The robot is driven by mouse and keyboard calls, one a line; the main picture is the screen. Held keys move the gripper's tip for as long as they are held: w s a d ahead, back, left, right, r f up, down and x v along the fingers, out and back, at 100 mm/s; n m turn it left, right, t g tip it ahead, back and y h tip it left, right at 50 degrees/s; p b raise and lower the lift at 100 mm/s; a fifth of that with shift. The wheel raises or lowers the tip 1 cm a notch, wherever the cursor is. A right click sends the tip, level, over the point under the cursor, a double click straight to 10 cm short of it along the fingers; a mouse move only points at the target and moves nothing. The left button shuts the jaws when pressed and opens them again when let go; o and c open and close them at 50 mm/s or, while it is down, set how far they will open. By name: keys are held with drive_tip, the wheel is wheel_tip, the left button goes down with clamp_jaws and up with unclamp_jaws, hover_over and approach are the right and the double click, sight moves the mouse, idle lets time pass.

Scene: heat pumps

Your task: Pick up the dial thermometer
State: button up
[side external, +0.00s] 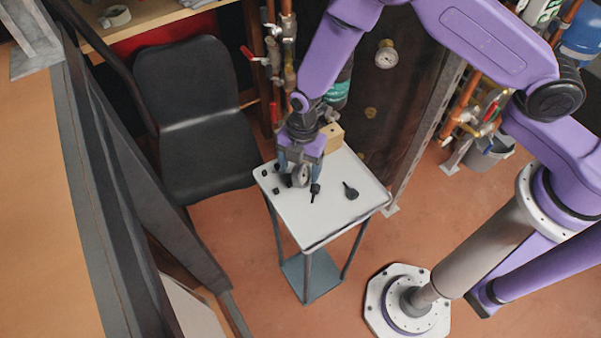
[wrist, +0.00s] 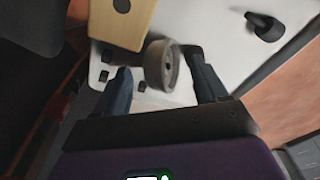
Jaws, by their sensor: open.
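The dial thermometer (side external: 301,175) is a round grey dial near the left side of the small white table (side external: 330,222). In the wrist view the dial (wrist: 162,65) stands on edge, with its rim and part of a face showing. My gripper (side external: 300,165) is low over the table, pointing down. In the wrist view my gripper (wrist: 163,82) has its two dark fingers apart, with the dial between them and nearer the right finger. I cannot tell whether a finger touches it. The thermometer's stem is not clearly visible.
A wooden block (side external: 334,136) stands at the table's back edge. A black fitting (side external: 351,190) lies to the right, with another dark fitting (side external: 315,190) beside the dial. Several small black pieces lie at left. A black chair (side external: 195,110) stands to the left.

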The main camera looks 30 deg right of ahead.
drive_tip(key=shift+f, duration=0.4)
drive_tip(key=c, duration=1.2)
drive_tip(key=shift+c, duration=0.2)
drive_tip(key=shift+r, duration=0.1)
